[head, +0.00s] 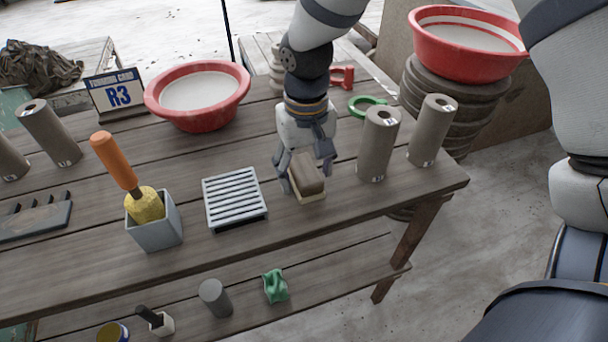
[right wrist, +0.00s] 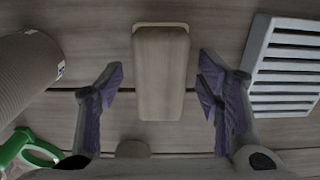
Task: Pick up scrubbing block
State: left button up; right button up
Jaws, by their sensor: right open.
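The scrubbing block (head: 309,174), a brown block on a pale cream base, lies on the wooden table near its front edge. My right gripper (head: 303,181) points down over it, open, with one finger on each side. In the right wrist view, the scrubbing block (right wrist: 161,75) sits between the spread purple-padded fingers of the gripper (right wrist: 161,83), with a gap on both sides. My left gripper is not in view.
A slatted grey rack (head: 235,198) stands just left of the block. Two clay-coloured cylinders (head: 378,145) (head: 432,130) stand to its right. A green ring (head: 367,104) and a red basin (head: 198,94) lie behind. A grey pot (head: 154,226) holds an orange-handled tool (head: 116,160).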

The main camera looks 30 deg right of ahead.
aim_at(305, 167)
jog(key=shift+r, duration=0.1)
jog(key=c, duration=1.3)
jog(key=shift+w+r, duration=0.1)
jog(key=shift+r, duration=0.15)
notch_tip(305, 167, up, 3)
jog(key=shift+f+p, duration=0.1)
jog(key=shift+p, duration=0.2)
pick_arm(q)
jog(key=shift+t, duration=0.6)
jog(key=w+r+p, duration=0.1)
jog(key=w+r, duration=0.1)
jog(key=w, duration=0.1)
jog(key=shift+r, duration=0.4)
pick_arm(e)
jog(key=s+a+r, duration=0.2)
jog(key=a+r, duration=0.1)
jog(key=a, duration=0.1)
jog(key=s+a+r, duration=0.2)
jog(key=a+r, duration=0.1)
jog(key=a, duration=0.1)
jog(key=s+a+r, duration=0.2)
jog(key=a+r, duration=0.2)
jog(key=shift+a, duration=0.4)
